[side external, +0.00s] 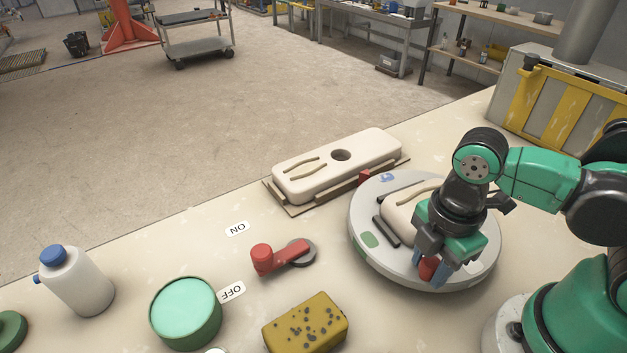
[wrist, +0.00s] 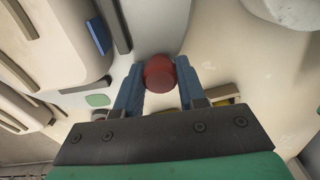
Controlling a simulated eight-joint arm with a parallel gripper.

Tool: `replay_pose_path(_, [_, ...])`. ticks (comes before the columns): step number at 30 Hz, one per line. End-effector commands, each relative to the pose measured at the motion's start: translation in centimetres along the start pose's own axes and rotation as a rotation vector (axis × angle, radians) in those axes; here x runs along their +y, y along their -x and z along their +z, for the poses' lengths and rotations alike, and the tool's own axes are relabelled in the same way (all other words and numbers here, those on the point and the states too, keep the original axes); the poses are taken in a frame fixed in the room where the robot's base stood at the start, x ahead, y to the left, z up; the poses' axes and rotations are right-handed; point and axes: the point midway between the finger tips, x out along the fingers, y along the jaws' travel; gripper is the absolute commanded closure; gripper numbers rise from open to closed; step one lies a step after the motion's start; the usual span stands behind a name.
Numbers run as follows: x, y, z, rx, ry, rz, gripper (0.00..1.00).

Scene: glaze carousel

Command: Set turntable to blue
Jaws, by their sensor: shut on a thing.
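The turntable (side external: 362,215) is a pale grey disc on the right side of the table. A blue patch (side external: 387,180) is at its far left edge, and a green patch (side external: 369,240) is at its near left. A small red marker (side external: 365,177) stands at the rim, just left of the blue patch. A red knob (side external: 428,268) is on the turntable's near side. My gripper (side external: 431,266) is shut on the knob. The wrist view shows the knob (wrist: 158,73) between the blue fingertips. A cream slotted piece (side external: 400,213) sits on the disc, partly hidden by my gripper.
A cream block with a hole (side external: 370,146) lies behind the turntable. A red lever (side external: 280,256) is left of it, between ON and OFF labels. A spotted yellow sponge (side external: 305,322), a green-topped tub (side external: 186,308) and a white bottle (side external: 76,282) stand nearer the front left.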

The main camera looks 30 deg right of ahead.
Motion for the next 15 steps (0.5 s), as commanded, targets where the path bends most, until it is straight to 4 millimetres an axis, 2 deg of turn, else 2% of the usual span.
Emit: replay_pose_path(15, [-0.8,0.0,1.3,-0.003,0.138,0.002,1.00])
